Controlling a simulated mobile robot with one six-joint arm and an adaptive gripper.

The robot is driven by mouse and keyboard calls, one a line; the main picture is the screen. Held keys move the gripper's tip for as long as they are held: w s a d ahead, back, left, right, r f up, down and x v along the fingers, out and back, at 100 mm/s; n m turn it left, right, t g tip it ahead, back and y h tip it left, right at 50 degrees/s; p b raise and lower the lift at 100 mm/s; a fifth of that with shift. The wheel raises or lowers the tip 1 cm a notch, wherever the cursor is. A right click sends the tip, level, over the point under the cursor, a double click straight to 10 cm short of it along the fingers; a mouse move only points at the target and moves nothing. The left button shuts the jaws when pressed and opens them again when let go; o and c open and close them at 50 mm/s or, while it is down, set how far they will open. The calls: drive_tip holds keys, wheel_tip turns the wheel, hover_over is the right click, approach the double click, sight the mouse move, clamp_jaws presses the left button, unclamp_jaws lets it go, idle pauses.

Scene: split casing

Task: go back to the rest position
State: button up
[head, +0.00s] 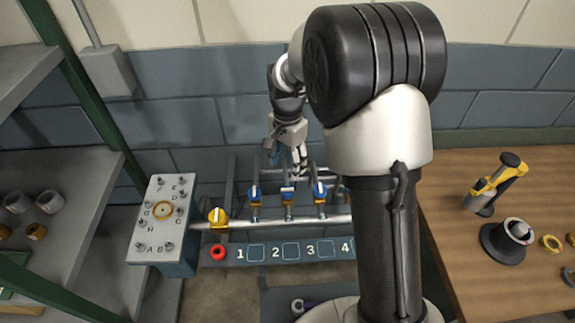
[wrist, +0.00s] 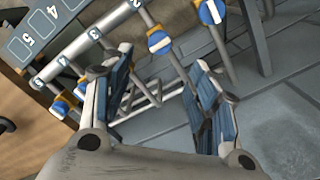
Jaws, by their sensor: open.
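My gripper (head: 297,172) hangs over the row of valves on the pipe, close to the grey block wall. In the wrist view my gripper (wrist: 161,65) has its two blue-padded fingers spread apart, with nothing between them but the view of pipes and floor behind. The valves with blue handles (head: 254,194) stand along the pale pipe (head: 270,223); one blue and white valve (wrist: 159,41) shows beyond the fingertips in the wrist view. I cannot tell whether the fingers touch any valve.
A grey shelf (head: 85,195) is at far left. A wooden bench (head: 465,270) with a yellow-black tool (head: 497,184) is at right.

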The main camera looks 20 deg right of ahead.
idle(0.4)
drive_tip(key=s+r+n+t+b, duration=0.15)
drive_tip(key=s+r+n, duration=0.35)
drive_tip(key=s+r, duration=0.75)
drive_tip(key=s+n+t, duration=0.1)
drive_tip(key=s+n, duration=0.2)
drive_tip(key=s, duration=0.5)
drive_tip(key=s+r+n+t+b, duration=0.1)
drive_tip(key=s+n+t, duration=0.1)
drive_tip(key=s, duration=0.5)
drive_tip(key=shift+s+r+n, duration=0.25)
drive_tip(key=shift+s+n, duration=0.15)
drive_tip(key=shift+n, duration=0.3)
